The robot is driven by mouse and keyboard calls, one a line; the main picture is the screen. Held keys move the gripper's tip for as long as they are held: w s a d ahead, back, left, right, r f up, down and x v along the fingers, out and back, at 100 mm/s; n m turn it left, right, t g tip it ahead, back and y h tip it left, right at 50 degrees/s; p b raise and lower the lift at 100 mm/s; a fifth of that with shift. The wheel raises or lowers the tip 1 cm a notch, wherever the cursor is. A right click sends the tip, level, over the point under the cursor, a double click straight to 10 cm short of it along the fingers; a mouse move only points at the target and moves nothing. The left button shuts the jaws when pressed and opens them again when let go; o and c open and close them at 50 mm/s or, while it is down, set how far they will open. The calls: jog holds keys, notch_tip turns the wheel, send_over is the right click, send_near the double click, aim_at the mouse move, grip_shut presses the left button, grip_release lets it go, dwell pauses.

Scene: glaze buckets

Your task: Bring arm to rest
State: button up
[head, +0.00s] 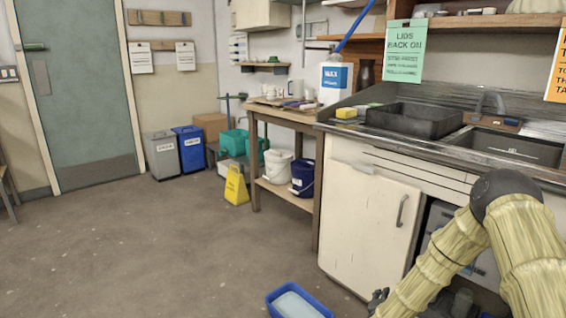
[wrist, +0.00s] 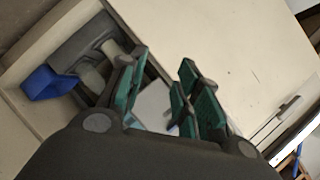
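My arm (head: 440,262) comes in from the right side of the head view, in a pale ribbed sleeve with a dark joint. It bends down to my gripper (head: 378,299), whose dark end shows only in part at the bottom edge, in front of the white cabinet. In the wrist view my gripper (wrist: 160,92) has its green-padded fingers spread apart. Nothing is held between them; a pale surface shows through the gap.
A white cabinet door (head: 370,212) stands close behind my gripper. A blue tub (head: 275,303) with pale contents is on the floor to its left. The sink counter (head: 345,127) is above. A yellow floor sign (head: 236,187) stands farther back. The floor at left is clear.

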jog(key=s+a+f+n+g+y, duration=0.25)
jog(key=s+a+f, duration=0.2)
jog(key=s, duration=0.35)
jog(key=s+a+f+n+g+y, duration=0.1)
jog(key=s+a+f+n, duration=0.3)
jog(key=s, duration=0.4)
jog(key=s+a+f+n+g+y, duration=0.25)
jog(key=s+f, duration=0.25)
jog(key=s, duration=0.3)
jog(key=s+a+n+g, duration=0.1)
jog(key=s+n+g, duration=0.6)
jog(key=s, duration=2.1)
notch_tip(320, 180, up, 26)
jog(key=p, duration=2.7)
jog(key=shift+w+r+n+t, duration=0.25)
jog(key=shift+w+n+t, duration=0.1)
jog(key=shift+n+t, duration=0.05)
